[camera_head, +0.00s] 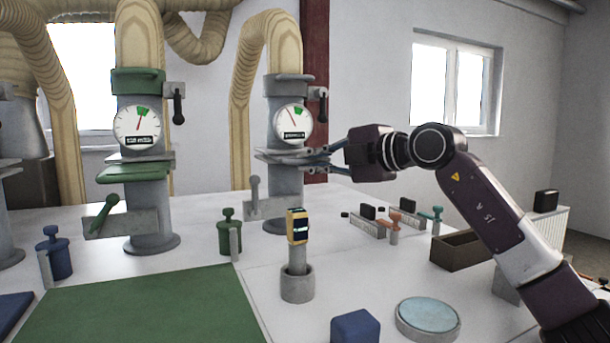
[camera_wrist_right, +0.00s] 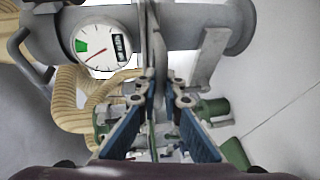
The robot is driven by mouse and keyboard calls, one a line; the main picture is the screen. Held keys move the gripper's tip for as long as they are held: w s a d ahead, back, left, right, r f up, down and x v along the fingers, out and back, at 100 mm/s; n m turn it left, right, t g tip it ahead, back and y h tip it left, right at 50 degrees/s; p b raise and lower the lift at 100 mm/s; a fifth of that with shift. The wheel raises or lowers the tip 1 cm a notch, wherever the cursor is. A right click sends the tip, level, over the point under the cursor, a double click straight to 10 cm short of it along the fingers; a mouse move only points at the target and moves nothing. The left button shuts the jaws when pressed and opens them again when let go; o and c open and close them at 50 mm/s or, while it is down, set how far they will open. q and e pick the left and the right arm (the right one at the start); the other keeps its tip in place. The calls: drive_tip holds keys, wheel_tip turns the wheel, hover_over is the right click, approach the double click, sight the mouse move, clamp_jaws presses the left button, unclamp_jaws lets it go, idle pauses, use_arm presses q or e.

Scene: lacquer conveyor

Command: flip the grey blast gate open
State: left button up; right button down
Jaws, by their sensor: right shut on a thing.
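The grey blast gate (camera_head: 285,154) is a flat grey slide plate on the right-hand pipe, under a round dial gauge (camera_head: 292,121). My right gripper (camera_head: 322,153) reaches in from the right and is shut on the gate's edge. In the right wrist view the blue-padded fingers (camera_wrist_right: 163,112) close around the thin plate (camera_wrist_right: 157,45), with the gauge (camera_wrist_right: 101,45) to the left. A grey lever (camera_head: 254,193) stands upright on a bracket below the gate. The fingertips partly hide the gate. My left gripper is not in view.
A similar pipe with a green gate (camera_head: 146,172) stands to the left. In front are a yellow device (camera_head: 298,227) on a post, a blue block (camera_head: 356,328) and a round blue-topped disc (camera_head: 428,316). A brown open box (camera_head: 459,252) sits below my right arm.

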drive_tip(key=s+d+b, duration=0.2)
drive_tip(key=s+b, duration=0.2)
drive_tip(key=s, duration=0.1)
drive_tip(key=shift+s+d+f+b, duration=0.15)
drive_tip(key=shift+s+f+b, duration=0.05)
drive_tip(key=shift+s+b, duration=0.2)
drive_tip(key=c, duration=2.4)
unclamp_jaws()
drive_tip(key=o, duration=0.4)
drive_tip(key=shift+s+d+r, duration=0.15)
drive_tip(key=shift+s+d, duration=0.1)
drive_tip(key=shift+c, duration=0.2)
drive_tip(key=shift+w, duration=0.1)
